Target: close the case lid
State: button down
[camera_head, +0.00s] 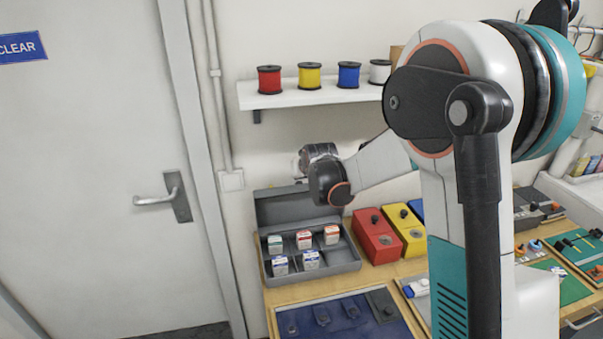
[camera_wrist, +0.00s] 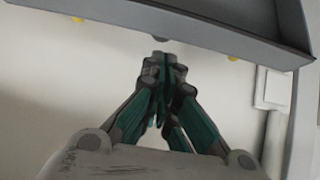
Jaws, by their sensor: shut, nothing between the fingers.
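The grey case (camera_head: 318,281) stands on the wooden bench with its lid (camera_head: 285,207) raised at the back, near the wall. Several small white boxes with coloured labels (camera_head: 304,240) stand in its tray. My gripper is above the right part of the lid in the head view, where its fingertips cannot be made out. In the wrist view my gripper (camera_wrist: 160,62) is shut and empty. Its tips are close to the edge of a grey panel, apparently the lid (camera_wrist: 200,22); whether they touch it I cannot tell.
Red (camera_head: 376,238) and yellow (camera_head: 404,231) boxes stand close to the case's right side. A blue tool mat (camera_head: 345,325) lies in front. A white shelf (camera_head: 310,97) with several spools is above. A wall box (camera_head: 232,180) and door frame are to the left.

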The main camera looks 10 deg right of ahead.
aim_at(297, 183)
jog(key=shift+x, duration=2.05)
jog(key=shift+s+b, duration=0.1)
jog(key=shift+b, duration=0.25)
